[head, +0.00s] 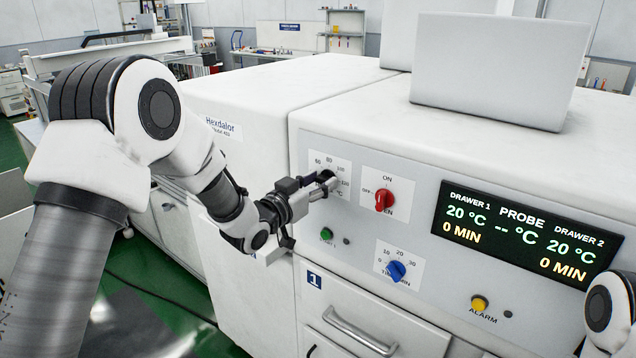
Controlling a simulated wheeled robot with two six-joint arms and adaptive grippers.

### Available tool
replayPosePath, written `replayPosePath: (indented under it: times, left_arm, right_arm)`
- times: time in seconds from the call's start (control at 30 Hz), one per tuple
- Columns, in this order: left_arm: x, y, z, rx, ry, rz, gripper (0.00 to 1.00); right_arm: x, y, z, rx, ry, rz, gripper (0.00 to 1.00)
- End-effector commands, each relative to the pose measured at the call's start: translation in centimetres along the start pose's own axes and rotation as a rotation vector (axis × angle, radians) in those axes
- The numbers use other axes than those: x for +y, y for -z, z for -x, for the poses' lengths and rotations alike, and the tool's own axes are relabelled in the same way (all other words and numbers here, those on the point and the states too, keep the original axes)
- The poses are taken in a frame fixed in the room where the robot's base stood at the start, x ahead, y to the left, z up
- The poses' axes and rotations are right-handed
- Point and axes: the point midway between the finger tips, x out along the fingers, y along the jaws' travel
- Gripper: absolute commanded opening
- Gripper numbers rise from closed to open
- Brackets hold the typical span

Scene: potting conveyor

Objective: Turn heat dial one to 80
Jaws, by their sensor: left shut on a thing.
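The display (520,235) reads 20 °C and 0 MIN for both drawers.
Right of the plate is a red ON/OFF knob (384,200). Below are a green button (326,234), a blue timer knob (397,271) and a yellow alarm button (479,303). A drawer handle (358,331) marked 1 lies under the panel. A grey box (490,70) stands on top.

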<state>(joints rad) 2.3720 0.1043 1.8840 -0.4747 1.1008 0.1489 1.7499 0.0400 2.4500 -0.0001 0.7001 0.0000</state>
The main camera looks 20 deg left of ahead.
Motion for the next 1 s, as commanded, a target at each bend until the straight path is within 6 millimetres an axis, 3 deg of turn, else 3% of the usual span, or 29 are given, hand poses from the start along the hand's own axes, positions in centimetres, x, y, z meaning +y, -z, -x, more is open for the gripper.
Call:
replayPosePath:
  times: [0.47,1.0]
  left_arm:
    - [-0.1,-0.1,0.0,0.001,0.0,0.174,0.09]
    - [-0.3,-0.1,0.0,0.001,0.0,0.667,0.09]
  right_arm:
    - [0.0,0.0,-0.6,0.0,0.0,0.0,0.4]
    - [0.0,0.0,-1.2,0.0,0.0,0.0,0.4]
